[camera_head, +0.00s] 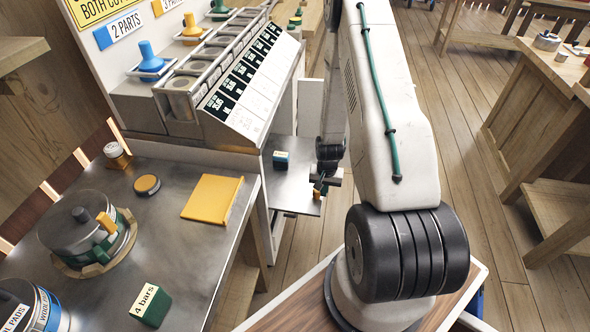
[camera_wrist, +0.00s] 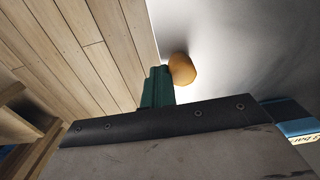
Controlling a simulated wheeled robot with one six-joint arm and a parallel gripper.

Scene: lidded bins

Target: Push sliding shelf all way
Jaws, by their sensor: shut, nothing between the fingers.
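The sliding shelf (camera_head: 290,190) is a grey metal plate that sticks out from under the bin unit in the head view. Its pale surface fills the upper right of the wrist view (camera_wrist: 250,50). My gripper (camera_head: 319,187) is low at the shelf's right outer edge. In the wrist view its green fingers (camera_wrist: 158,88) are together with nothing between them. A rounded orange knob (camera_wrist: 183,69) on the shelf is right beside the fingertips; I cannot tell whether they touch.
A labelled teal block (camera_head: 281,160) sits on the shelf. The row of lidded bins (camera_head: 205,75) stands above it. The metal table (camera_head: 185,230) at left holds a yellow plate (camera_head: 211,198), a pot (camera_head: 85,230) and a green block (camera_head: 150,305).

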